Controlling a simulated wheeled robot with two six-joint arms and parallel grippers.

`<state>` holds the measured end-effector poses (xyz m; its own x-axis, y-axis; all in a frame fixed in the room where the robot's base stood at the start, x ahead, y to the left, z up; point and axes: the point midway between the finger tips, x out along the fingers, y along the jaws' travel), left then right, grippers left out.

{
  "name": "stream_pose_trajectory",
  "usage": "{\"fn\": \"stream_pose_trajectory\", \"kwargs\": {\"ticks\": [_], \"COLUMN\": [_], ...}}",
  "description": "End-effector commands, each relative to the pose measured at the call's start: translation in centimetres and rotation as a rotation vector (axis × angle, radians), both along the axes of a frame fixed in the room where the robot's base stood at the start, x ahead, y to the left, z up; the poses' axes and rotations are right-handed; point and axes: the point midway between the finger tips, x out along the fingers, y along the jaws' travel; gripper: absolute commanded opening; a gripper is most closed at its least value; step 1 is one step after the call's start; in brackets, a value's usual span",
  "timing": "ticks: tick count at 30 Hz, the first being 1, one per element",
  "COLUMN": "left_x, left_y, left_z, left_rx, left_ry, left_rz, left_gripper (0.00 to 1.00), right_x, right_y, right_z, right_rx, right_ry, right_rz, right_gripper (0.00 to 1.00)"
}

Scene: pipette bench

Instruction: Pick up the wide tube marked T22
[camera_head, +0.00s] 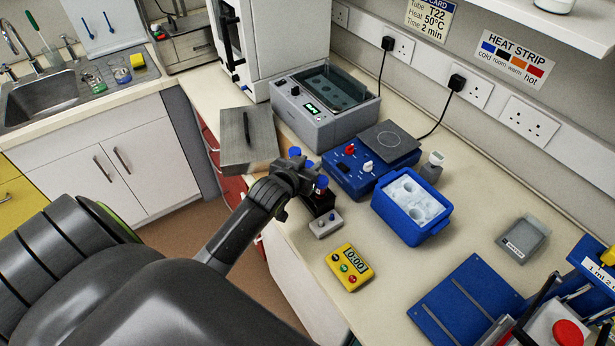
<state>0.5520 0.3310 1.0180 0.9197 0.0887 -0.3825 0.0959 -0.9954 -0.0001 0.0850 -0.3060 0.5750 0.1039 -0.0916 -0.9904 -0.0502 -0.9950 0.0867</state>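Two blue-capped tubes show around my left gripper (308,176): a far tube (295,152) just behind it and a near tube (321,182) at its right side. The near tube is over or in a small black rack (319,203) on the bench. No T22 marking is legible on either tube. My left gripper is low over the rack, close to both caps. Its fingers are small, dark and partly hidden, so I cannot tell whether they are open or grip a tube. My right gripper is out of view.
A grey water bath (318,122) with a metal lid (247,160) beside it stands behind. A blue hotplate device (345,181), a blue ice box (388,212), a small grey box (325,226) and a yellow timer (350,268) surround the rack. A wall card (429,20) names T22.

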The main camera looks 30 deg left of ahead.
Motion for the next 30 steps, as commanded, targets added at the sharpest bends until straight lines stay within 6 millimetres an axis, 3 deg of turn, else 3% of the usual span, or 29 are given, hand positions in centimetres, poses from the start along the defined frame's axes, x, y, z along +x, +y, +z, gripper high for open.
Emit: {"fn": "stream_pose_trajectory", "kwargs": {"ticks": [4, 14, 24, 30], "left_x": [0.0, 0.0, 0.1, 0.0], "left_y": [0.0, 0.0, 0.1, 0.0], "left_z": [0.0, 1.0, 7.1, 9.5], "left_rx": [0.0, 0.002, 0.004, 0.001], "left_ry": [0.0, -0.003, -0.007, -0.003], "left_rz": [0.0, -0.001, -0.002, 0.0], "left_gripper": [0.08, 0.08, 0.08, 0.08], "right_x": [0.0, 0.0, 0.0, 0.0], "right_y": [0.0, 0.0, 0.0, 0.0], "right_z": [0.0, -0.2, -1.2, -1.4], "right_rx": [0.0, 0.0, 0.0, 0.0], "right_ry": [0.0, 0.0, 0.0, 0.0], "right_rz": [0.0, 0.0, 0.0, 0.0], "right_gripper": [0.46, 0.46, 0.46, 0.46]}}
